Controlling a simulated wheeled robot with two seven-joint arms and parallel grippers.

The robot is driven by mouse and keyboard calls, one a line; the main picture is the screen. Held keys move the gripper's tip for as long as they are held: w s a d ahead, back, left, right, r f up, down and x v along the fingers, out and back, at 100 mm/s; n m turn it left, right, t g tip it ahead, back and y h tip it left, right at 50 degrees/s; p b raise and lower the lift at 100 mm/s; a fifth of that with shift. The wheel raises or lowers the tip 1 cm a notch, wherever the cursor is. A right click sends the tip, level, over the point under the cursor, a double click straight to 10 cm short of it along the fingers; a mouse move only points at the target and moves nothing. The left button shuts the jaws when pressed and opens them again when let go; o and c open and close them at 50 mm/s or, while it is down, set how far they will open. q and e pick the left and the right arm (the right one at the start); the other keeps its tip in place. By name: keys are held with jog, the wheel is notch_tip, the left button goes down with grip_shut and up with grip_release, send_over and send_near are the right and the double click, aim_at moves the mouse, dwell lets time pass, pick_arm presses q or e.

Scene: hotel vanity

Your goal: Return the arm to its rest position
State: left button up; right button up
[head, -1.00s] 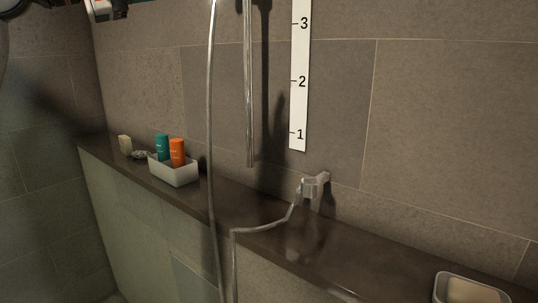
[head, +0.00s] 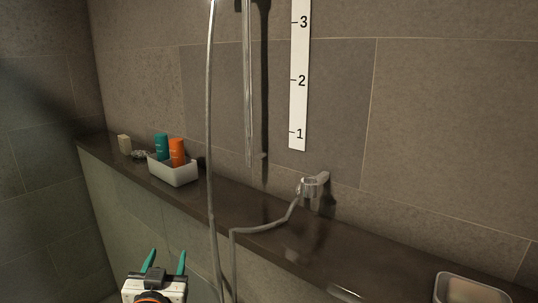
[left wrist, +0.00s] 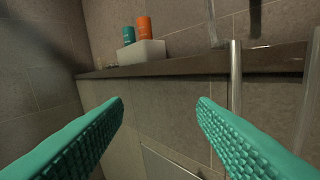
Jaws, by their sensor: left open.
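My left gripper (head: 165,262) is at the lower left of the head view, in front of and below the ledge. Its two teal fingers are apart with nothing between them. In the left wrist view the open fingers (left wrist: 160,115) frame the tiled face below the ledge, and they touch nothing that I can see. My right gripper is in neither view.
A dark ledge (head: 240,208) runs along the tiled wall. On it stand a white box (head: 174,172) with a teal bottle (head: 161,147) and an orange bottle (head: 177,152). A shower hose (head: 210,120) hangs right of my gripper. A tray (head: 470,288) is at lower right.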

pick_arm(q)
jog(key=s+f+g, duration=0.7)
jog(key=s+f, duration=0.5)
jog(key=f, duration=0.4)
jog(key=s+d+f+m+g+h, duration=0.1)
jog(key=s+f+g, duration=0.35)
jog(key=s, duration=0.55)
jog(key=s+f+m+g+h, duration=0.1)
jog(key=s+f+g, duration=0.3)
jog(key=s, duration=0.5)
jog(key=s+f+p+x, duration=0.1)
jog(key=s+x, duration=0.2)
jog(key=x, duration=0.8)
jog(key=s+a+p+x, duration=0.1)
jog(key=s+x, duration=0.1)
jog(key=x, duration=1)
jog(key=s+a+f+g+p, duration=0.1)
jog(key=s+a+f, duration=0.1)
jog(key=s+f, duration=1.3)
jog(key=shift+s+a+f+g, duration=0.25)
jog(key=shift+s+f+g, duration=0.1)
jog(key=shift+s, duration=1.2)
jog(key=shift+r, duration=0.1)
